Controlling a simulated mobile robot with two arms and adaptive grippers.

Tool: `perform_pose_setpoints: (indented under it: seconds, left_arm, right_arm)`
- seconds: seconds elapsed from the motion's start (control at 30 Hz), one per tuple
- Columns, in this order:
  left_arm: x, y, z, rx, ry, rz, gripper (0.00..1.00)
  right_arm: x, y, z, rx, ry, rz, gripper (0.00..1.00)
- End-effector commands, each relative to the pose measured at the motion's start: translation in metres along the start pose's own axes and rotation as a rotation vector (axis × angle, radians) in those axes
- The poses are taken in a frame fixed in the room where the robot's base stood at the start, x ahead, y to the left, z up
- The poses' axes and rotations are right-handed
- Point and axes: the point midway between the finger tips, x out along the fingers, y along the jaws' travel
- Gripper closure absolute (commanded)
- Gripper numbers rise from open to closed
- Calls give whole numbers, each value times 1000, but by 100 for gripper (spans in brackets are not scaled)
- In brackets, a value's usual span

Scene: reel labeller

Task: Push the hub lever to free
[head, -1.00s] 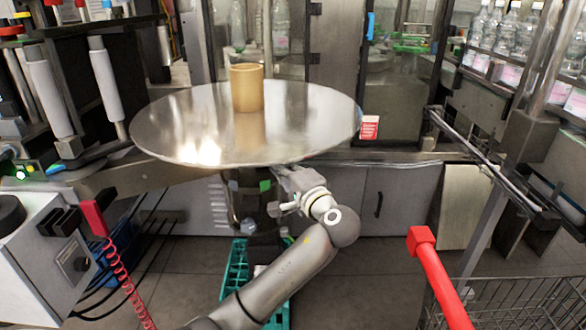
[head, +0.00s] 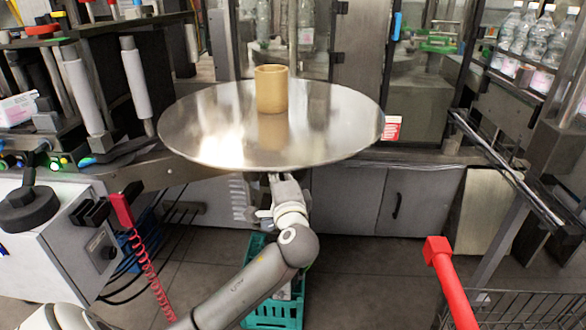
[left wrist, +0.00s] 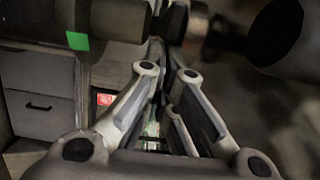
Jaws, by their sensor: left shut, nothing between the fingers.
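The round metal reel plate (head: 330,135) carries an upright cardboard core (head: 271,90). My left gripper (head: 275,178) is under the plate's front edge, with its fingers shut and empty. In the left wrist view my gripper's fingers (left wrist: 168,62) converge just below dark round hub parts (left wrist: 120,20). A green patch (left wrist: 78,41) marks one of these parts. I cannot make out the hub lever clearly; the plate and my gripper hide most of the hub in the head view. I cannot tell whether the fingertips touch anything. My right gripper is not in view.
A green crate (head: 272,312) stands on the floor below my left arm. A grey control box (head: 70,240) with a coiled red cable (head: 150,265) is at the left. A red cart handle (head: 440,258) is at the right. Floor between crate and cart is clear.

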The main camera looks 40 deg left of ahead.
Motion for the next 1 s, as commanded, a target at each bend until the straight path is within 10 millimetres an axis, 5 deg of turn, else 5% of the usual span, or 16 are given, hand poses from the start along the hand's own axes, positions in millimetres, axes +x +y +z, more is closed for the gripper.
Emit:
perform_pose_setpoints:
  seconds: [0.2,0.67,1.0]
  left_arm:
    - [2,-1,21,0,4,-1,100]
    - [0,0,22,-1,5,0,100]
    - [-57,1,22,-3,9,4,100]
  right_arm:
    - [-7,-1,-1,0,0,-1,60]
    - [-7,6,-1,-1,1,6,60]
    - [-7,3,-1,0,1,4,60]
